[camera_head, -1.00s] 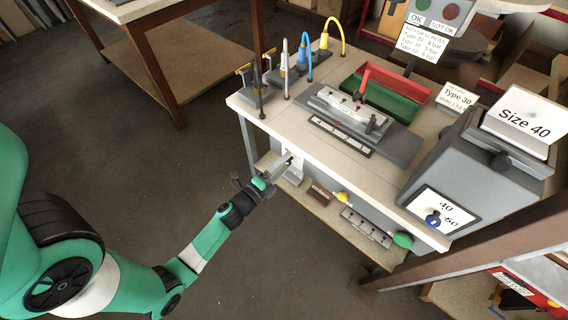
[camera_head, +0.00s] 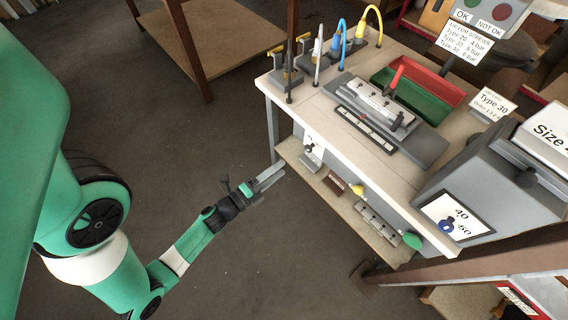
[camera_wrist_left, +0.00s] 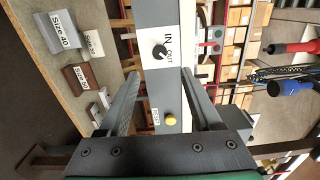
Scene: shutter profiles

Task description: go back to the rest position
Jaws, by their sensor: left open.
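My left gripper (camera_head: 270,182) is open and empty in the head view, over the dark floor just left of the workbench (camera_head: 284,92). In the left wrist view its two fingers (camera_wrist_left: 165,105) stand apart with nothing between them. Beyond them is the bench's side panel with a black knob (camera_wrist_left: 160,52) marked IN and OUT and a yellow button (camera_wrist_left: 171,121). The knob also shows in the head view (camera_head: 309,148). My right gripper is in neither view.
A fixture (camera_head: 375,105) and a red and green bin (camera_head: 430,90) are on the bench top. A lower shelf (camera_head: 335,200) holds Size 40 blocks (camera_wrist_left: 62,35). A brown beam (camera_head: 480,258) crosses at lower right. The floor (camera_head: 270,260) at lower middle is clear.

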